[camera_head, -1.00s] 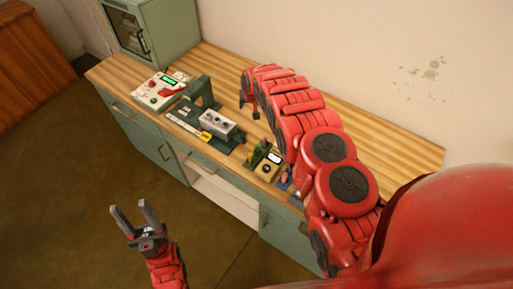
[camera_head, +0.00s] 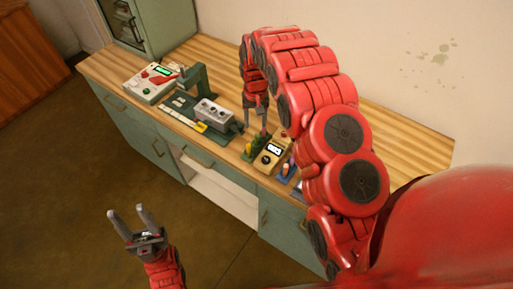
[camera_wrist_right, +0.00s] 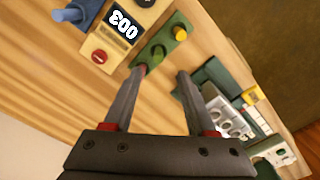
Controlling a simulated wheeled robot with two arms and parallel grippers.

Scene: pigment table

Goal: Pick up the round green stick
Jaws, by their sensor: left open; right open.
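In the right wrist view a green stick (camera_wrist_right: 157,53) stands in a narrow green holder (camera_wrist_right: 167,42), with a yellow stick (camera_wrist_right: 180,33) beside it. A reddish end (camera_wrist_right: 142,70) shows at the holder's near end, partly hidden by a fingertip. The holder also shows small in the head view (camera_head: 262,137), below my right gripper. My right gripper (camera_head: 256,122) is open and empty above the table; in its wrist view the fingertips (camera_wrist_right: 161,75) are either side of a spot just short of the green stick. My left gripper (camera_head: 130,212) is open and empty, away from the table.
A beige meter (camera_head: 269,158) reading 003 stands next to the holder, with a blue holder (camera_head: 284,171) beyond it. A grey box on a dark green stand (camera_head: 213,114) and a white device (camera_head: 150,84) stand to the left. Bare wood lies behind them.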

